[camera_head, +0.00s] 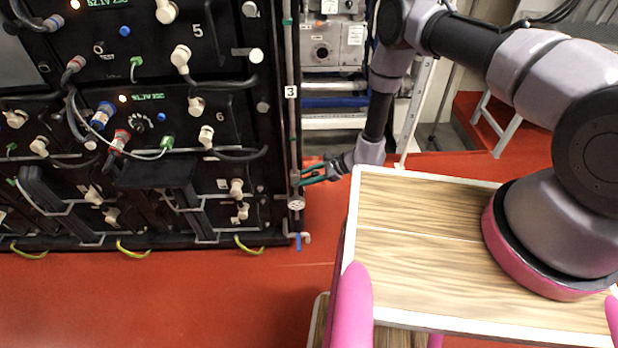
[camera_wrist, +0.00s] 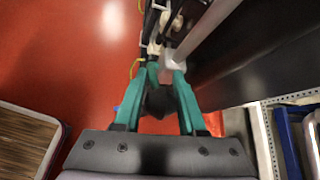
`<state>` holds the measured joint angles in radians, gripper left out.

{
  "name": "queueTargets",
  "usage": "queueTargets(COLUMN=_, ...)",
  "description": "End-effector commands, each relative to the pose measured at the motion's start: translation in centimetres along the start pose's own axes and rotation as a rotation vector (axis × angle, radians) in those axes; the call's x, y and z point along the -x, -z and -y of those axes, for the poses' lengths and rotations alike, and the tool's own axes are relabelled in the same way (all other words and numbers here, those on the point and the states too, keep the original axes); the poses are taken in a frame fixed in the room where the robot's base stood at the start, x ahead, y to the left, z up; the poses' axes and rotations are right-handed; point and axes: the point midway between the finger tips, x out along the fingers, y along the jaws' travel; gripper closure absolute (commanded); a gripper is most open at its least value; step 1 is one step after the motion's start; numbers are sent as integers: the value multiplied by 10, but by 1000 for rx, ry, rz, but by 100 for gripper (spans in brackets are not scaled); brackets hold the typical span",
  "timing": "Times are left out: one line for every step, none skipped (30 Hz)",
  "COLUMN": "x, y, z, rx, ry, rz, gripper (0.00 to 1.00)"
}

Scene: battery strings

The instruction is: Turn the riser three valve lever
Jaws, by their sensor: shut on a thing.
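The riser three pipe (camera_head: 291,140) runs upright along the right edge of the black battery rack, with a white "3" label (camera_head: 291,91) on it. Its valve (camera_head: 296,203) sits low on the pipe; in the wrist view the grey valve body (camera_wrist: 174,62) is just beyond my fingertips. My gripper (camera_head: 301,180) reaches in from the right with teal fingers at the valve. In the wrist view my gripper (camera_wrist: 164,76) is shut on the valve lever, which is mostly hidden by the fingers, so its angle cannot be told.
The battery rack (camera_head: 225,82), with several plugs and cables, stands left of the pipe. A small blue handle (camera_head: 298,242) hangs at the pipe's lower end. A wood-topped surface (camera_head: 420,270) lies at the right. The red floor (camera_head: 150,300) in front of the rack is clear.

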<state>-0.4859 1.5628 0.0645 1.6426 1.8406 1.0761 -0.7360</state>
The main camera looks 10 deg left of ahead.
Motion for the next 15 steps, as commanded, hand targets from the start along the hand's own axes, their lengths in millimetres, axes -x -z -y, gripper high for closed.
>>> queueTargets(x=1, y=0, z=5, rx=2, ry=8, rz=-8, gripper=100)
queueTargets(x=1, y=0, z=5, rx=2, ry=7, rz=-12, gripper=100)
queueTargets(x=1, y=0, z=5, rx=3, ry=6, rz=-16, gripper=100)
queueTargets(x=1, y=0, z=5, rx=3, ry=6, rz=-18, gripper=100)
queueTargets(x=1, y=0, z=5, rx=3, ry=6, rz=-19, gripper=100)
queueTargets(x=1, y=0, z=5, rx=3, ry=6, rz=-20, gripper=100)
queueTargets(x=1, y=0, z=6, rx=3, ry=6, rz=-21, gripper=100)
queueTargets(x=1, y=0, z=6, rx=3, ry=6, rz=-21, gripper=100)
queueTargets(x=1, y=0, z=6, rx=3, ry=7, rz=-21, gripper=100)
queueTargets(x=1, y=0, z=6, rx=3, ry=7, rz=-21, gripper=100)
queueTargets(x=1, y=0, z=6, rx=3, ry=7, rz=-20, gripper=100)
queueTargets(x=1, y=0, z=6, rx=3, ry=7, rz=-20, gripper=100)
queueTargets(x=1, y=0, z=6, rx=3, ry=7, rz=-20, gripper=100)
queueTargets(x=1, y=0, z=6, rx=3, ry=7, rz=-20, gripper=100)
queueTargets(x=1, y=0, z=6, rx=3, ry=7, rz=-20, gripper=56)
